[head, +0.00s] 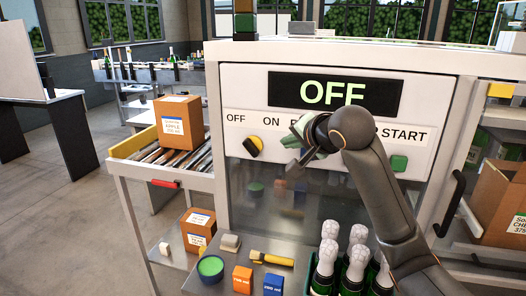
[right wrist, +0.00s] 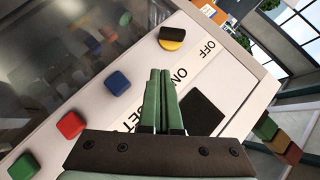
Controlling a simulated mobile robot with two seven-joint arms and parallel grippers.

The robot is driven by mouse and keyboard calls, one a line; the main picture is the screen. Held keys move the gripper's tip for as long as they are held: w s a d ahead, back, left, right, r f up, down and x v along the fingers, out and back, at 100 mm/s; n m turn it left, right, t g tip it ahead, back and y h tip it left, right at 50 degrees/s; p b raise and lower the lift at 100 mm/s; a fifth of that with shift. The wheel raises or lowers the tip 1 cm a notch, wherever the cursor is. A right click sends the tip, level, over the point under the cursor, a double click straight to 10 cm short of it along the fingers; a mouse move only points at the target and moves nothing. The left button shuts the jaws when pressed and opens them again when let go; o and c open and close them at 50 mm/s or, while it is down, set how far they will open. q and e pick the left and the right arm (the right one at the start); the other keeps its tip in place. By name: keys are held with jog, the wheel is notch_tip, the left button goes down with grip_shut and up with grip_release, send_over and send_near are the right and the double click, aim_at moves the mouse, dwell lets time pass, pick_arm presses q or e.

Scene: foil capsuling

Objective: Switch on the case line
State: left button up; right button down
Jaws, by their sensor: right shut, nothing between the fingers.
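The case line's white control panel (head: 340,120) faces me, and its dark display (head: 335,93) reads OFF in green. A black-handled knob on a yellow base (head: 253,146) sits below the OFF and ON labels. It also shows in the right wrist view (right wrist: 172,38), beyond the fingertips. My right gripper (head: 291,160) is shut and empty in front of the panel, to the right of the knob and apart from it. Its closed green fingers show in the right wrist view (right wrist: 159,74). A green button (head: 398,163) sits under START. My left gripper is not in view.
A blue button (right wrist: 117,81) and a red button (right wrist: 70,124) lie in the panel's row, hidden in the head view by my right arm. A carton (head: 180,122) stands on rollers at left. Foil-topped bottles (head: 328,255) stand below the panel, beside my arm.

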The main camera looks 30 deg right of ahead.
jog(key=shift+s+d+r, duration=0.1)
jog(key=shift+d+r, duration=0.1)
jog(key=shift+r, duration=0.2)
jog(key=p, duration=0.2)
send_near(258, 151)
jog(key=w+d, duration=0.3)
jog(key=shift+w+a+f, duration=0.75)
jog(key=shift+w+f, duration=0.1)
jog(key=shift+f, duration=0.1)
jog(key=shift+w+a+f, duration=0.2)
jog(key=shift+f, duration=0.15)
